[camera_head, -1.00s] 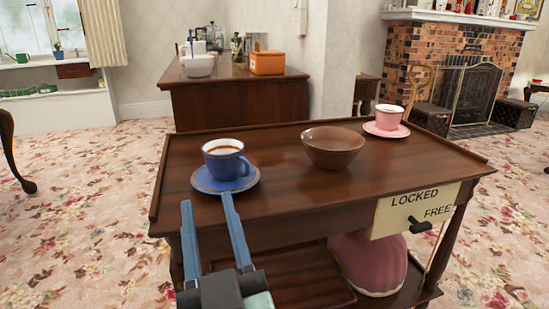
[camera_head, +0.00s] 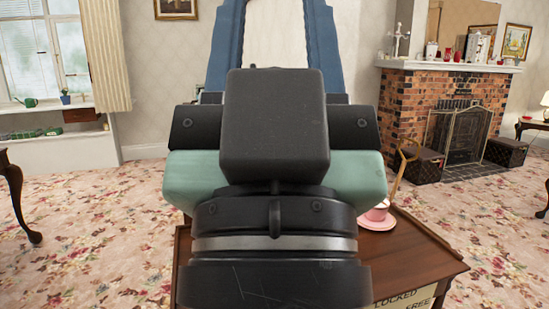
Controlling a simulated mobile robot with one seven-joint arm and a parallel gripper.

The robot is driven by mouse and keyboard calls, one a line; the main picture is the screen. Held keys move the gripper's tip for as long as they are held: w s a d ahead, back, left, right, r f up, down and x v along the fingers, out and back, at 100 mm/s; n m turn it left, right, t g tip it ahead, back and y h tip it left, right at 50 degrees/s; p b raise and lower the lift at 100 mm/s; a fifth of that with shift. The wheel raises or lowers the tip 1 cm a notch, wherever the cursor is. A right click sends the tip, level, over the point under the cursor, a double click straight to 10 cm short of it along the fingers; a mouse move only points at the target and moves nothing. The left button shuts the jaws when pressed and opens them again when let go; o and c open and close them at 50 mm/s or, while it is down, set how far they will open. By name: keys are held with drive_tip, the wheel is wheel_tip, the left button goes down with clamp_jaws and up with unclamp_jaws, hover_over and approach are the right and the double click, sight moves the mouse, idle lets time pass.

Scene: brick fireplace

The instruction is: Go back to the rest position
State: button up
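My gripper (camera_head: 275,30) is raised close in front of the head camera, its two blue fingers pointing up. The fingers are wide apart with only the pale wall showing between them, so it is open and empty. Its dark body and wrist cover the middle of the picture. The dark wooden trolley (camera_head: 425,262) stands below and behind it, mostly hidden. A pink cup (camera_head: 377,214) on a pink saucer shows at the trolley's right, partly covered by my gripper. The blue cup and the brown bowl are not visible now.
The brick fireplace (camera_head: 418,100) with its dark screen (camera_head: 455,132) stands at the back right, a wooden chair (camera_head: 402,165) before it. A dark table leg (camera_head: 18,200) is at the far left. Floral carpet lies open on both sides of the trolley.

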wheel_tip(320, 180, up, 25)
drive_tip(key=p, duration=2.2)
drive_tip(key=shift+p, duration=0.3)
